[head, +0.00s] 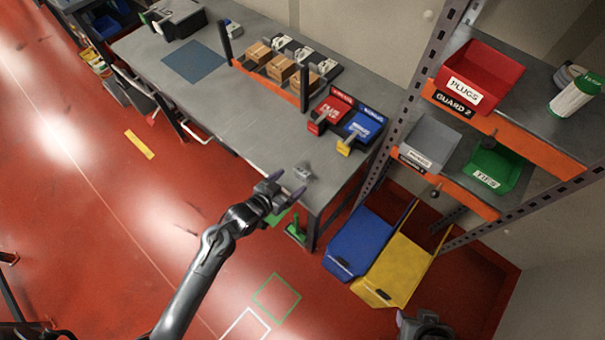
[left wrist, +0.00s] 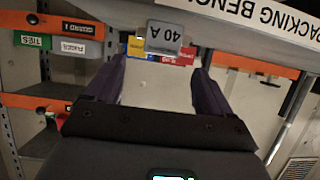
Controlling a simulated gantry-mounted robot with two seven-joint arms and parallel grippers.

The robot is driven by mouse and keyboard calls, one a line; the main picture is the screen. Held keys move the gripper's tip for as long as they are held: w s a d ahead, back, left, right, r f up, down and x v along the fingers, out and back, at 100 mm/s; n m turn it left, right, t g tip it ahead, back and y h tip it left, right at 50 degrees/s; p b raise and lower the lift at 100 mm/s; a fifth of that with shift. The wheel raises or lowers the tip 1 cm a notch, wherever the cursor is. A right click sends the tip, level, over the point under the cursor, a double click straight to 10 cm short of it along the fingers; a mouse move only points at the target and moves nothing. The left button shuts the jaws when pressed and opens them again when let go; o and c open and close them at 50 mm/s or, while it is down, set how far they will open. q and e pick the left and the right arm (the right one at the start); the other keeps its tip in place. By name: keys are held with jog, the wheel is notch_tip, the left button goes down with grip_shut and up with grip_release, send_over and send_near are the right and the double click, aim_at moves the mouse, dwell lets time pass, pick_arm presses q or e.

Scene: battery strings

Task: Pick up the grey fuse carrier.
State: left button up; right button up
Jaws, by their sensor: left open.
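The grey fuse carrier (head: 304,172) sits on the bench top near its front right corner. In the left wrist view the fuse carrier (left wrist: 164,37) shows its grey face marked 40 A, upside down, between and just beyond the fingertips. My left gripper (head: 287,184) is open and empty at the bench's front edge, close to the carrier; its two dark fingers also show in the left wrist view (left wrist: 162,65). I see no finger touching the carrier. My right gripper (head: 425,325) is only partly in view at the bottom edge, and its fingers are unclear.
The grey bench (head: 225,105) is clear left of the carrier. Boxes (head: 281,68) sit behind an orange rail. A shelf rack with a green bin (head: 497,165) rises at right; a yellow bin (head: 400,265) stands below.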

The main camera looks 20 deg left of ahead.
aim_at(302, 173)
pick_arm(q)
jog(key=shift+x, duration=2.4)
jog(key=shift+a, duration=0.1)
jog(key=shift+r, duration=0.1)
jog(key=c, duration=1.2)
